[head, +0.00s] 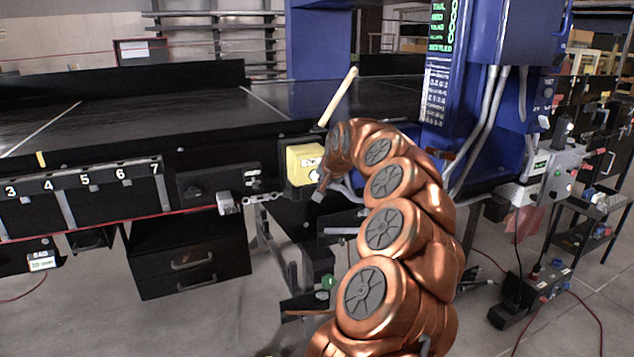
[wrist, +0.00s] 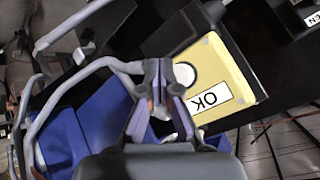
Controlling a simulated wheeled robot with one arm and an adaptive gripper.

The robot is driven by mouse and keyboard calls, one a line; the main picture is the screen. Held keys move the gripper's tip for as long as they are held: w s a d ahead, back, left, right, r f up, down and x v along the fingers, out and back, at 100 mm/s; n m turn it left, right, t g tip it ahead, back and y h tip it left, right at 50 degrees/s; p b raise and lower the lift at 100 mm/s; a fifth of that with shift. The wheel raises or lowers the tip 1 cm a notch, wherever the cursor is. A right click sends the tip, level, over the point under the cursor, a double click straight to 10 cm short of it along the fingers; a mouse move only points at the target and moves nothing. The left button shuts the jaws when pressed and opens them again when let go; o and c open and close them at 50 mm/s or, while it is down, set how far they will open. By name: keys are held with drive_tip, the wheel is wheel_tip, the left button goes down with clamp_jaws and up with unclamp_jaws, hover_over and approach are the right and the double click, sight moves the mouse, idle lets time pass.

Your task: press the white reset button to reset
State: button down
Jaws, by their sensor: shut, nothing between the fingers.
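A yellow box (head: 300,160) is mounted on the front side of the conveyor, left of my arm's end. In the wrist view the yellow box (wrist: 222,75) carries a round white button (wrist: 183,73) and a white label reading OK, upside down. No reset wording is legible on it. My gripper (wrist: 157,72) is shut and empty, its fingertips just left of the white button in that view. Whether they touch it cannot be told. In the head view my gripper (head: 319,194) is at the box's lower right, partly hidden by my own wrist.
The black conveyor (head: 170,100) runs behind, with a pale stick (head: 338,97) rising above the box. Numbered black bays (head: 90,190) lie left. A blue column (head: 490,140) with grey conduits stands right. Cables run close to my gripper in the wrist view.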

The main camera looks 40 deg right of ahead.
drive_tip(key=s+b, duration=0.2)
drive_tip(key=s+a+b, duration=0.1)
drive_tip(key=b, duration=0.1)
drive_tip(key=shift+s+a, duration=0.2)
drive_tip(key=shift+s, duration=0.15)
idle(0.7)
drive_tip(key=s+a+n+g+y+p, duration=0.1)
drive_tip(key=s+a+n, duration=0.2)
drive_tip(key=a, duration=0.8)
drive_tip(key=s+a+n+g+y+p, duration=0.1)
drive_tip(key=s+a+n+y, duration=0.15)
drive_tip(key=a, duration=0.85)
drive_tip(key=s+a+n+g+y+p, duration=0.1)
drive_tip(key=s+a+n, duration=0.2)
drive_tip(key=a, duration=0.8)
drive_tip(key=s+a+f+n+g+p, duration=0.1)
drive_tip(key=s+a+f+g, duration=0.1)
drive_tip(key=s, duration=0.7)
drive_tip(key=s+a+f+n+g+p, duration=0.1)
drive_tip(key=s+a+f, duration=0.3)
drive_tip(key=s, duration=0.6)
drive_tip(key=s+a+f+n+g+p, duration=0.1)
drive_tip(key=s+a+f+n+g, duration=0.1)
drive_tip(key=s, duration=0.7)
drive_tip(key=shift+s+a+f+g+h, duration=0.2)
drive_tip(key=shift+a+f+g+h, duration=0.15)
drive_tip(key=shift+a+f+g, duration=0.5)
